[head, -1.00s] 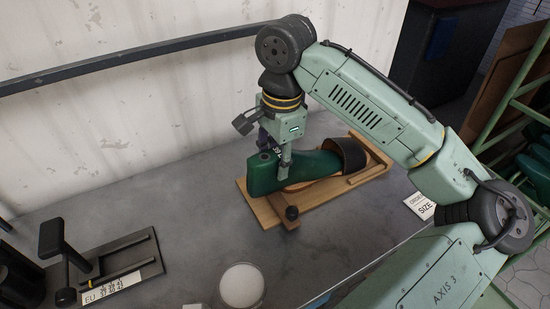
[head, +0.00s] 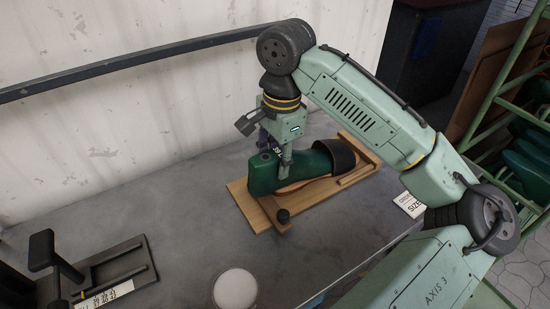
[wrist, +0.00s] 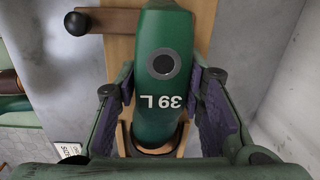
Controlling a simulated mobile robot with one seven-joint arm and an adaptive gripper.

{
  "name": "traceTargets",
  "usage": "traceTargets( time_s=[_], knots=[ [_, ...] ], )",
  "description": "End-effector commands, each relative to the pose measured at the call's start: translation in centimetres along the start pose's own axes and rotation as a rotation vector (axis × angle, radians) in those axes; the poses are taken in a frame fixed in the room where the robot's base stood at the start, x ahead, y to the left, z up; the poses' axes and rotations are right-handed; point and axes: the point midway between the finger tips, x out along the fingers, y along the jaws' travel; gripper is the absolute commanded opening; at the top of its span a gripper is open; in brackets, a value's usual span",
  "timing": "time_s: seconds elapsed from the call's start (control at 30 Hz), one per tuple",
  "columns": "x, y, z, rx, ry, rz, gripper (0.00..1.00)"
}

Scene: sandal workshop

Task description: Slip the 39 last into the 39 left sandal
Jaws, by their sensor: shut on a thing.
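The green 39 last (head: 263,174), marked "39 L", lies lengthwise over the sandal's tan sole (head: 293,186) on a wooden board. My gripper (head: 284,162) is shut on the last, with one pad on each side of it in the wrist view (wrist: 165,100). The sandal's wide dark strap (head: 338,154) arches at the right end. The last's front reaches into the strap opening; the toe is hidden under it. In the wrist view the last (wrist: 163,30) shows its round top hole and marking.
The wooden board (head: 240,197) has side rails and a dark knob (head: 282,215) at the front. A size card (head: 409,204) lies to the right. A black stand (head: 120,262) is at left, a white round thing (head: 236,289) in front. A wall rises behind.

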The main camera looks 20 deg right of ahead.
Motion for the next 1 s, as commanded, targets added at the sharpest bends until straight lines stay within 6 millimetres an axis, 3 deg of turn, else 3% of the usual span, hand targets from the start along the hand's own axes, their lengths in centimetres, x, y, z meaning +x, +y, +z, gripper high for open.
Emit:
traceTargets(
  time_s=[1.0],
  knots=[
    [-0.1,0.1,-2.5,0.001,0.001,-0.001,0.08]
  ],
)
